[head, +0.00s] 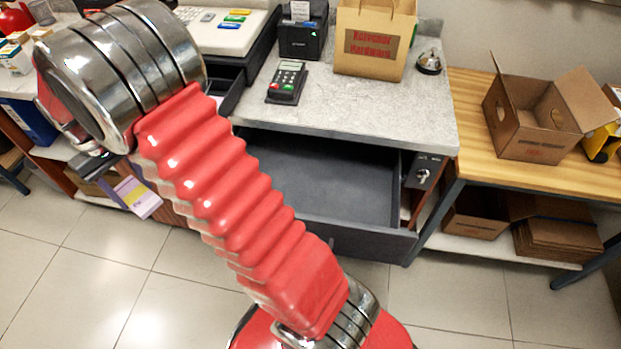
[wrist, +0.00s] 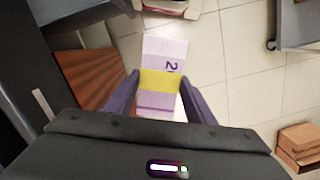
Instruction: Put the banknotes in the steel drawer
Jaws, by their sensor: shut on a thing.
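The banknotes (wrist: 163,52) are a pale lilac bundle with a yellow band, held between my gripper's two fingers (wrist: 159,82) in the wrist view. In the head view the bundle (head: 137,197) hangs over the floor, left of the counter's drawer, its upper end hidden by my gripper (head: 116,180). The steel drawer (head: 368,240) is dark grey and pulled open under the counter, with a key in the lock panel at its right. The visible part of its inside is empty; my red arm hides its left part. The banknotes are outside the drawer and apart from it.
The counter (head: 335,105) carries a card terminal (head: 287,83), a paper bag (head: 375,40) and a bell (head: 429,62). A black cash drawer (head: 228,92) stands open under the register (head: 215,32). A wooden table (head: 468,100) with an open carton (head: 530,130) is at right. Tiled floor lies in front.

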